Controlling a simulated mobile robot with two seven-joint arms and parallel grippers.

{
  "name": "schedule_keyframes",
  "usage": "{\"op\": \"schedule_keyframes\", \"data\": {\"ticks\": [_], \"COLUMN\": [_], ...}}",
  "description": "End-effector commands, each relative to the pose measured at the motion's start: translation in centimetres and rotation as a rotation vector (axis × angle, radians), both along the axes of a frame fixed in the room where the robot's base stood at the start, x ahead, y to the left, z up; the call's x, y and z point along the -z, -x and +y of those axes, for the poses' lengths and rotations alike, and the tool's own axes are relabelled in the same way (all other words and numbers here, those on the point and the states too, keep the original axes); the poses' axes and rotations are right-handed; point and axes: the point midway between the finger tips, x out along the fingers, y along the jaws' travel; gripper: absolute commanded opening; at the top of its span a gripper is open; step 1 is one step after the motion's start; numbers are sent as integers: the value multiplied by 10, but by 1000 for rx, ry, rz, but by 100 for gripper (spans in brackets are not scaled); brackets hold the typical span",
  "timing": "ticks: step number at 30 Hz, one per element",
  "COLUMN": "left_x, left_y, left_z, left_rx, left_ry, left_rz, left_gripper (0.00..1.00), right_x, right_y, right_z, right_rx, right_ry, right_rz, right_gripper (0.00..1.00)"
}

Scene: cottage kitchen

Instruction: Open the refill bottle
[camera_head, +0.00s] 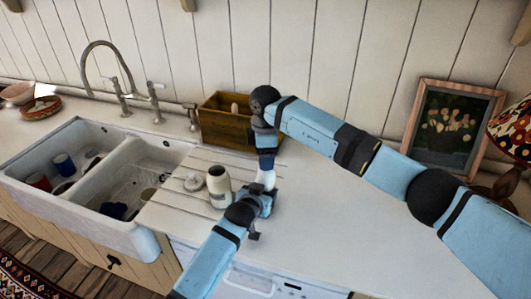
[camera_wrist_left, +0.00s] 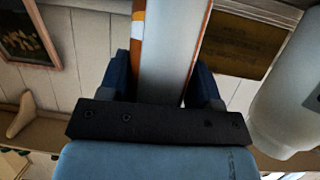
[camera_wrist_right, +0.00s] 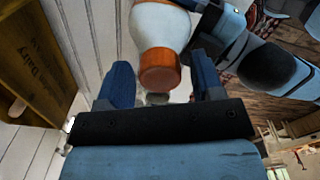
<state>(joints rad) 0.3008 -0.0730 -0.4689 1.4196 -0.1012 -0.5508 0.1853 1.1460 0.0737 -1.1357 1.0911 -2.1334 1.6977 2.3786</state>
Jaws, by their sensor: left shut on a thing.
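The refill bottle (camera_head: 267,179) is white with an orange cap (camera_wrist_right: 160,72). It is held above the counter. My left gripper (camera_head: 262,196) is shut on its body, and the white body fills the space between the fingers in the left wrist view (camera_wrist_left: 170,50). My right gripper (camera_head: 266,158) is just above the bottle, pointing down. In the right wrist view its fingers (camera_wrist_right: 162,80) are open, with the orange cap between their tips and visible gaps on both sides. In the head view the cap is hidden by my right gripper.
An open cream jar (camera_head: 219,188) stands left of the bottle, close to my left gripper, with a round lid (camera_head: 194,182) beside it. A wooden box (camera_head: 222,130) stands behind. A double sink (camera_head: 68,210) lies left. The counter to the right (camera_head: 345,225) is clear.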

Motion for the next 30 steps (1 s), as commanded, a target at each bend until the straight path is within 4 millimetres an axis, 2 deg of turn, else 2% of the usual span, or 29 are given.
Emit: {"op": "schedule_keyframes", "data": {"ticks": [1, 6, 11, 14, 17, 30], "left_x": [0, 0, 0, 0, 0, 0], "left_y": [0, 0, 0, 0, 0, 0], "left_z": [0, 0, 0, 0, 0, 0], "left_rx": [0, 0, 0, 0, 0, 0], "left_ry": [0, 0, 0, -1, -1, -1], "left_rz": [0, 0, 0, 0, 0, 0], "left_gripper": [0, 0, 0, 0, 0, 0], "right_x": [0, 0, 0, -1, -2, -2], "right_y": [0, 0, 0, 0, -1, -1], "right_z": [0, 0, 0, 0, -1, 0], "right_rx": [0, 0, -4, -67, -233, -1256], "right_ry": [0, 0, 0, 1, 3, 3], "right_rz": [0, 0, 0, -1, -2, -1], "right_gripper": [50, 12, 12, 12, 12, 12]}}
